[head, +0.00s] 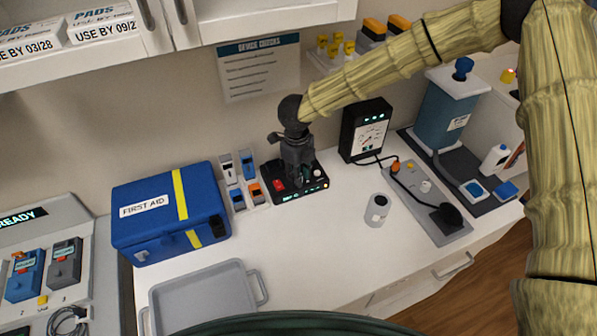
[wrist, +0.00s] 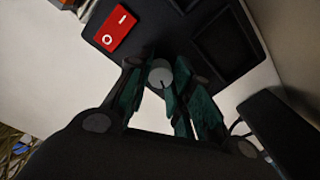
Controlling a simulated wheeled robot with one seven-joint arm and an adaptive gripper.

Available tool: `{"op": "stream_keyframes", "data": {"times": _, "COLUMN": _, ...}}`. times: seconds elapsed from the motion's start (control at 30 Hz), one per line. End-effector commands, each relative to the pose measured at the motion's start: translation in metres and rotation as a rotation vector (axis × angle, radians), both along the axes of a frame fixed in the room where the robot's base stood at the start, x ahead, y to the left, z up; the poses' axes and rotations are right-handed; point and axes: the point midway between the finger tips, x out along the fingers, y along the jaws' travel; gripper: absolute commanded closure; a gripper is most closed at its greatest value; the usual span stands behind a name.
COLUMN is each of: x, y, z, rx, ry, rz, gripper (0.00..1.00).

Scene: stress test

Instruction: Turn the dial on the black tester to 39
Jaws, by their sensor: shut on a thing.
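The black tester (head: 318,172) lies on the white counter below the wall sheet. It has a red switch, a small green-lit display (head: 291,197) too small to read, and a yellow light at its front right corner. The wrist view shows its black panel (wrist: 165,18), the red rocker switch (wrist: 115,30) and the pale round dial (wrist: 160,73) with a dark mark. My gripper (head: 299,180) points down over the tester. In the wrist view my gripper (wrist: 157,85) has its teal fingers shut on the dial. The dial's number is not legible.
A blue first aid box (head: 150,228) and small colored packs stand to the left. A black gauge meter (head: 367,128) stands close on the right, with a cable to a grey panel. A grey cup (head: 377,210) and an empty grey tray (head: 205,295) are nearer.

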Motion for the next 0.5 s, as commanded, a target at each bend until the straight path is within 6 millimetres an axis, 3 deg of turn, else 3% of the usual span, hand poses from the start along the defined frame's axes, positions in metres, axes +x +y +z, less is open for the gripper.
{"op": "stream_keyframes", "data": {"times": 0.5, "x": 0.0012, "y": 0.0, "z": 0.0013, "rx": 0.0, "ry": -0.003, "rz": -0.042, "gripper": 1.0}}
